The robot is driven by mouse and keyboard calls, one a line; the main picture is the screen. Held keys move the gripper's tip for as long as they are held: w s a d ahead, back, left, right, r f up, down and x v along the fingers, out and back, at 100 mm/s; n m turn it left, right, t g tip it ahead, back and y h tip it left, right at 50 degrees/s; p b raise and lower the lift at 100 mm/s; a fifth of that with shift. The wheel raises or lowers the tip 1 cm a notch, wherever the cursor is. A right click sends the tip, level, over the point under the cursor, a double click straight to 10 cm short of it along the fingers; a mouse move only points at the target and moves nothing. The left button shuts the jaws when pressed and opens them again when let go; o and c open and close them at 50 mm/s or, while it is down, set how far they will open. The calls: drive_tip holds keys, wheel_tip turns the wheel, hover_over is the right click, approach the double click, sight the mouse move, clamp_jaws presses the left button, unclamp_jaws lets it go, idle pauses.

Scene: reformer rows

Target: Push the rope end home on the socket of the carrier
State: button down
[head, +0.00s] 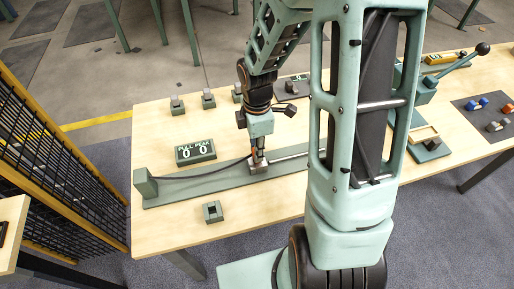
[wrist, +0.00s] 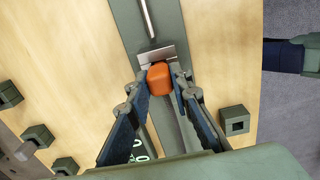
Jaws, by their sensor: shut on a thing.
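In the wrist view an orange block (wrist: 158,76), which looks like the rope end, sits between the two fingertips of my gripper (wrist: 161,84). My gripper is shut on it. A grey metal carrier (wrist: 152,54) stands right in front of the orange block; I cannot tell whether they touch or how deep the end sits, and the socket is hidden. In the head view my gripper (head: 258,155) is low over the green base rail (head: 215,187), at the small metal carrier (head: 259,168). A dark rope (head: 200,177) runs from the rail's left end block towards my gripper.
A metal rod (head: 289,158) lies along the rail right of the carrier. A display reading PULL PEAK 0 0 (head: 195,151) stands behind the rail. A hollow green block (head: 212,211) stands in front. Several small blocks line the back edge. My arm hides the table's middle.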

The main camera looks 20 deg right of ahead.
drive_tip(key=shift+f+b, duration=0.6)
drive_tip(key=shift+f, duration=0.3)
drive_tip(key=c, duration=1.7)
unclamp_jaws()
drive_tip(key=shift+o, duration=0.2)
drive_tip(key=shift+r, duration=0.1)
wheel_tip(320, 180, up, 12)
